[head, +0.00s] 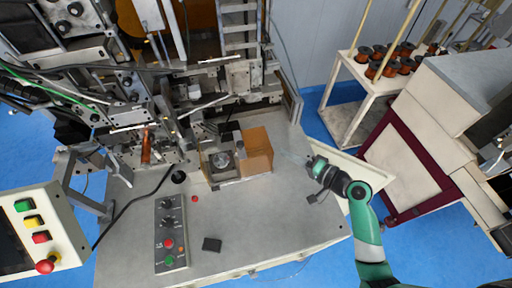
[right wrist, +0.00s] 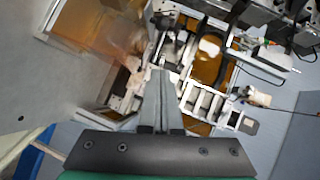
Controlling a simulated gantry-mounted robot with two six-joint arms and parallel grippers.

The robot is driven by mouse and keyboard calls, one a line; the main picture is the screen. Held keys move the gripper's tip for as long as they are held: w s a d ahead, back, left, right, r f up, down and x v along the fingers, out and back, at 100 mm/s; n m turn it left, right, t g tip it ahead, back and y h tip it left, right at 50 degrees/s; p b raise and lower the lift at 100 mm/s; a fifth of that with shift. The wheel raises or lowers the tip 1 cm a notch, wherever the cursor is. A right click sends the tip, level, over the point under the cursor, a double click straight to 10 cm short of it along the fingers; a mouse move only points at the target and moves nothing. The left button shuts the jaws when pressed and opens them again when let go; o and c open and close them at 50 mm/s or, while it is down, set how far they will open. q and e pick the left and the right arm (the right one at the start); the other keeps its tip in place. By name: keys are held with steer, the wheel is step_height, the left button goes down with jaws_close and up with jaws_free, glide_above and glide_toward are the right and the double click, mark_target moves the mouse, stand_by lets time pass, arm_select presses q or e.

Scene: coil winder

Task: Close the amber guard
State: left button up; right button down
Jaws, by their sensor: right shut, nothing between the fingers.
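The amber guard (head: 257,150) is a see-through orange-brown panel beside a small grey fixture (head: 222,160) on the machine table. It stands at the fixture's right side, and the fixture's front is uncovered. In the right wrist view the guard (right wrist: 108,45) is at the upper left, beyond the fingers' left side. My right gripper (head: 288,156) is to the right of the guard, with its fingers pointing left toward it. Its fingers (right wrist: 158,95) are shut and empty. Contact with the guard cannot be made out. My left gripper is not in view.
The winder frame (head: 240,70) fills the space behind the guard. A control box (head: 170,232) with knobs and buttons and a dark block (head: 212,244) sit on the table. The table front right is clear. A white cart (head: 350,105) with several copper spools stands at right.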

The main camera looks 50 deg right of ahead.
steer(key=f+b+x, duration=0.1)
steer(key=b+x, duration=0.4)
glide_above(253, 153)
steer(key=s+d, duration=0.2)
steer(key=d, duration=0.1)
steer(key=shift+s+a, duration=0.1)
steer(key=shift+w+a+f, duration=0.2)
steer(key=shift+w+a, duration=0.25)
steer(key=shift+a, duration=0.05)
steer(key=shift+w+a+f, duration=0.25)
steer(key=shift+w+a, duration=0.15)
steer(key=shift+a, duration=0.1)
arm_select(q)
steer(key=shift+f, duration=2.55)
arm_select(e)
steer(key=shift+w+a+f, duration=0.25)
steer(key=shift+w+a, duration=0.1)
steer(key=shift+a, duration=0.05)
